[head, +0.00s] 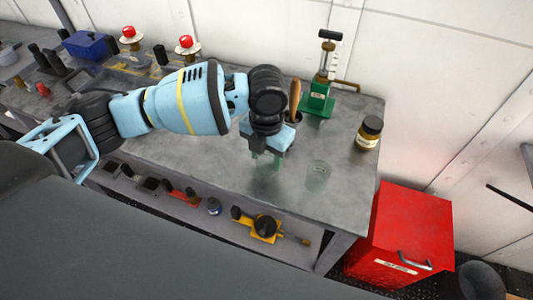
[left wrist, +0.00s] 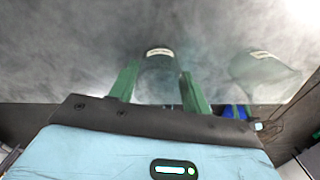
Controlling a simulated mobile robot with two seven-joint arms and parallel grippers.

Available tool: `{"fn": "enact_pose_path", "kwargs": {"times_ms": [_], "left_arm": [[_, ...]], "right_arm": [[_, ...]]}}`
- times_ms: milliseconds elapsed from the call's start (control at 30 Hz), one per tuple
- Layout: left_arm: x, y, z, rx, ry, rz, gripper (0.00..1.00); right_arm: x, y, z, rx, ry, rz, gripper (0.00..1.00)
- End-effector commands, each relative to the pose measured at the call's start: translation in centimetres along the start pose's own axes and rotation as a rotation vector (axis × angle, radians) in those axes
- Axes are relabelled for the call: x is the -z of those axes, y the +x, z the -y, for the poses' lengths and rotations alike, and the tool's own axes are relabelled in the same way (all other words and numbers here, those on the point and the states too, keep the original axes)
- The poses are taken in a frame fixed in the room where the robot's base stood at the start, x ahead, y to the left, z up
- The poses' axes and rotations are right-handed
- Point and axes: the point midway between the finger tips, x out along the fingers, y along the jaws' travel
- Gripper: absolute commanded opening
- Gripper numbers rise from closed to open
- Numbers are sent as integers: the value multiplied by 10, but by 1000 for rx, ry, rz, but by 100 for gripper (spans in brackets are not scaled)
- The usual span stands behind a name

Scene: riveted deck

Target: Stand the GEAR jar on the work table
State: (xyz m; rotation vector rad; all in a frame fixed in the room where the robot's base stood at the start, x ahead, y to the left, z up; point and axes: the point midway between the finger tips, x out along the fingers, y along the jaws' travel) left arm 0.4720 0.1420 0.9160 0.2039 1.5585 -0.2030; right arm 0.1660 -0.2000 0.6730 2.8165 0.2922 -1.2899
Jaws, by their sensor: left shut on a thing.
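My left gripper (head: 266,158) points down over the work table (head: 225,165). In the left wrist view, its green fingers (left wrist: 160,88) are shut on a clear glass jar (left wrist: 158,82) with a small pale label. The label is too blurred to read, so I cannot tell whether this is the GEAR jar. I cannot tell whether the held jar touches the tabletop. A second clear glass jar (head: 318,175) stands on the table to the right of the gripper; it also shows in the left wrist view (left wrist: 265,75), apart from the held one. My right gripper is out of view.
A green press (head: 317,103) and a brown jar with a dark lid (head: 368,136) stand behind and right. A wooden handle (head: 295,95) rises close behind the gripper. A red cabinet (head: 405,230) stands beside the table's right end. The front-right tabletop is bare.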

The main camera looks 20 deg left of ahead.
Motion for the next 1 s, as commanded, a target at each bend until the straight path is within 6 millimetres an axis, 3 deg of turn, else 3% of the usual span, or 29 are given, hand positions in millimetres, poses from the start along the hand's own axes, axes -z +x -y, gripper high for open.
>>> {"fn": "enact_pose_path", "kwargs": {"times_ms": [300,333,500,800,1000], "left_arm": [[0,3,0,1,0,-1,24],[0,3,0,1,0,0,50],[0,3,0,1,0,0,69],[0,0,0,0,0,1,69],[-1,-22,0,1,-1,4,69]], "right_arm": [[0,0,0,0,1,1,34],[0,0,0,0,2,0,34],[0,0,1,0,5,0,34],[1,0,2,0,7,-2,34],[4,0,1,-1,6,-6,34]]}}
